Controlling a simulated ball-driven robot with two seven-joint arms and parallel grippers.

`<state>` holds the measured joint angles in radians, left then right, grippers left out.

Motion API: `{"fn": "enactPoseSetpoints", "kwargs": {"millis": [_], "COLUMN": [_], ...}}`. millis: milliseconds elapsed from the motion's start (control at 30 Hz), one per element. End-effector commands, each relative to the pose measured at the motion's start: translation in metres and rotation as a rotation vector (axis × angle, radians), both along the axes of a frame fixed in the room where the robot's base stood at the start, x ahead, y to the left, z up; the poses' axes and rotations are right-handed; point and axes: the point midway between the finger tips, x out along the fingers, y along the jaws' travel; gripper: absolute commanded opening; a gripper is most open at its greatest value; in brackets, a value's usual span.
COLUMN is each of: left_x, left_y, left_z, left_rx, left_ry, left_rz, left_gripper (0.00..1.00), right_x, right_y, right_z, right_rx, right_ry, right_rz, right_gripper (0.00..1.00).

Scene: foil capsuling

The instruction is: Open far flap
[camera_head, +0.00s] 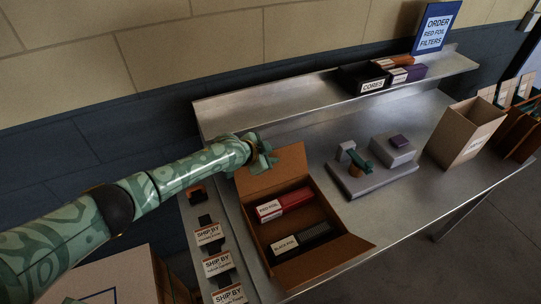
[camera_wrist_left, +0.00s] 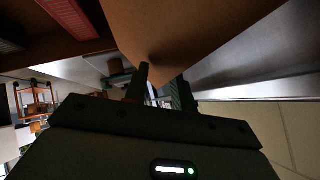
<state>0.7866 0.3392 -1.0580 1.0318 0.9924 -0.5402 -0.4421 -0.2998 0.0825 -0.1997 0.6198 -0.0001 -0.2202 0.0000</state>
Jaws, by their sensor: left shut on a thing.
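The open cardboard box (camera_head: 335,241) sits on the metal bench with a red pack labelled red foil (camera_head: 284,204) and a black pack labelled black foil (camera_head: 302,240) inside. Its far flap (camera_head: 279,171) stands raised at the back edge; in the left wrist view the flap (camera_wrist_left: 190,28) fills the top middle. My left gripper (camera_head: 262,156) is at the upper part of this flap, shut on it. In the left wrist view the fingers (camera_wrist_left: 161,82) lie either side of the flap's edge. My right gripper is not seen.
A grey fixture (camera_head: 372,178) stands right of the box, with an open tan carton (camera_head: 464,132) beyond. Several ship-by cards (camera_head: 217,264) line the left. A shelf (camera_head: 300,97) behind bears a cores box (camera_head: 364,80) and a sign (camera_head: 436,27).

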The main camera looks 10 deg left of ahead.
Motion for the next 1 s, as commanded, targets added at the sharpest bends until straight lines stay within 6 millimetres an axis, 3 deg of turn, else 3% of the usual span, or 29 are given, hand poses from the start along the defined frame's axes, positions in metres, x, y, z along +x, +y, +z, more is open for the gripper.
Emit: {"fn": "enactPoseSetpoints", "kwargs": {"millis": [133,167,567,1000], "left_x": [-0.002,-0.002,-0.008,-0.073], "left_y": [0.005,0.005,0.005,0.051], "left_z": [-0.006,-0.006,0.0,0.072], "left_rx": [0.016,0.015,0.009,0.009], "left_ry": [0.005,0.006,0.009,0.002], "left_rz": [0.001,0.0,-0.001,0.0], "left_gripper": [0.0,0.25,0.25,0.25], "right_x": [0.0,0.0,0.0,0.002], "right_y": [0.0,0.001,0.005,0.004], "right_z": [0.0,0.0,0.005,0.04], "right_rx": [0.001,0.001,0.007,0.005], "right_ry": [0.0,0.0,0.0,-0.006], "right_rz": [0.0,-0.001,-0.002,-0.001], "right_gripper": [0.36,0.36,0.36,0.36]}}
